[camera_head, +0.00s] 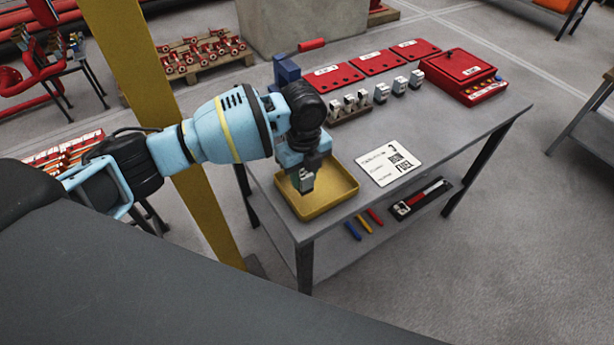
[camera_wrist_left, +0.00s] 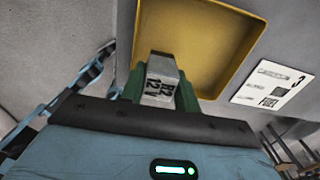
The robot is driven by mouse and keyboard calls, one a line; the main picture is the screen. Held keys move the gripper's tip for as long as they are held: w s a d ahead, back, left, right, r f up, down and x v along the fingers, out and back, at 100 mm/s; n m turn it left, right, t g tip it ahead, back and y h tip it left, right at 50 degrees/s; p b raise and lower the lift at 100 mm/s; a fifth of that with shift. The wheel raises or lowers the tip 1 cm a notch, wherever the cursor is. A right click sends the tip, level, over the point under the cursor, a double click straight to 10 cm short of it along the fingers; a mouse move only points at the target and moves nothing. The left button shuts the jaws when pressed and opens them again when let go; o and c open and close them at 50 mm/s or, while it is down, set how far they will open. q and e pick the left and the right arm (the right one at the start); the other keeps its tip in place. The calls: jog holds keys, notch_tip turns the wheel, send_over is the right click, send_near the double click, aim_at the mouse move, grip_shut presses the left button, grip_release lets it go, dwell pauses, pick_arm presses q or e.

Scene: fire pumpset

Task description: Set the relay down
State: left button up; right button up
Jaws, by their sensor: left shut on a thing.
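My left gripper (camera_head: 306,184) is over the yellow tray (camera_head: 330,200) on the grey workbench in the head view. In the left wrist view the gripper (camera_wrist_left: 160,88) is shut on a small grey-white relay (camera_wrist_left: 160,86) marked "R2 12V", with green finger pads on both sides. The tray (camera_wrist_left: 222,72) shows beyond the relay there. The relay appears above the near left part of the tray; I cannot tell whether it touches the tray floor. My right gripper is not in view.
A white printed card (camera_head: 390,160) lies right of the tray. Several small relay-like blocks (camera_head: 381,92) stand behind it. Red plates (camera_head: 378,62) and a red box (camera_head: 462,74) are at the back. A yellow post (camera_head: 150,80) stands left of the bench.

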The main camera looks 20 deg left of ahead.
aim_at(306, 179)
pick_arm(q)
jog(key=shift+w, duration=0.55)
jog(key=shift+w+a, duration=0.1)
jog(key=shift+w, duration=0.15)
jog(key=shift+w+f, duration=0.15)
jog(key=shift+f, duration=1.6)
jog(key=shift+f, duration=0.2)
jog(key=o, duration=1)
